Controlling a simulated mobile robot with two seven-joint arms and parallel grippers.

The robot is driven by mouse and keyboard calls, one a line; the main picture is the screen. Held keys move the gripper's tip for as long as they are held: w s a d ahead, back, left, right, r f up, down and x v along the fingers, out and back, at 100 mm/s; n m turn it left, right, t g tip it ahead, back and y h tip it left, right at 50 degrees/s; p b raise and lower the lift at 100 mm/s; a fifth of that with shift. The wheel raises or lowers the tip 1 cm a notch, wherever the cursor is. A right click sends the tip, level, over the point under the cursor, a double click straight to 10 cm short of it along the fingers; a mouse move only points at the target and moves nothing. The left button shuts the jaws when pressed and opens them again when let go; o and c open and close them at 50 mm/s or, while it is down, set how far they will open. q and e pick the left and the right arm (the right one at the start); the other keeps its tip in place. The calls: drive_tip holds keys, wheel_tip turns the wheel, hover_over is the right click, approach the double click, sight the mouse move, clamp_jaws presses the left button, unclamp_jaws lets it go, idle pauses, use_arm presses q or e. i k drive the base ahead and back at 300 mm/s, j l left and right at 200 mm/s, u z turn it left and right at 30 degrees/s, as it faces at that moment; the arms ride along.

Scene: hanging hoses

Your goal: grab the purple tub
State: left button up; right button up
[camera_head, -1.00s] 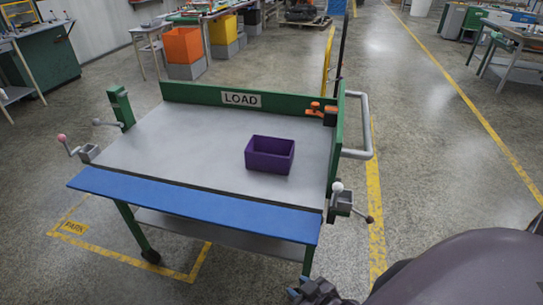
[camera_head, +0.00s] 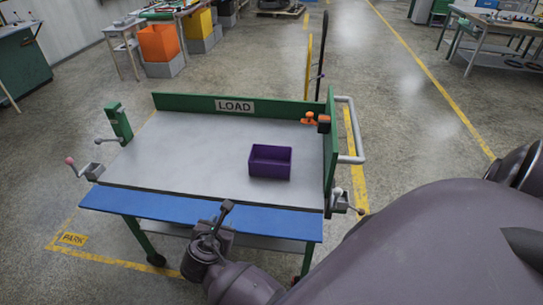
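The purple tub (camera_head: 270,169) is an open rectangular box. It stands upright on the grey top of the cart (camera_head: 185,150), right of the middle, and looks empty. My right gripper (camera_head: 221,218) is over the blue front edge (camera_head: 150,205) of the cart, in front and to the left of the tub. It is apart from the tub. Its fingers are seen nearly edge-on, so I cannot tell whether they are open or shut. My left gripper is not in view.
A green back wall with a LOAD sign (camera_head: 234,106) and a green right wall (camera_head: 331,150) border the cart top. An orange clamp (camera_head: 309,118) is at the back right corner. Levers (camera_head: 85,170) stick out at the left. The cart top left of the tub is clear.

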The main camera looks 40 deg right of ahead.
sight(265, 161)
drive_tip(key=i+l, duration=0.2)
drive_tip(key=l, duration=0.15)
drive_tip(key=i+l, duration=0.35)
drive_tip(key=l, duration=0.3)
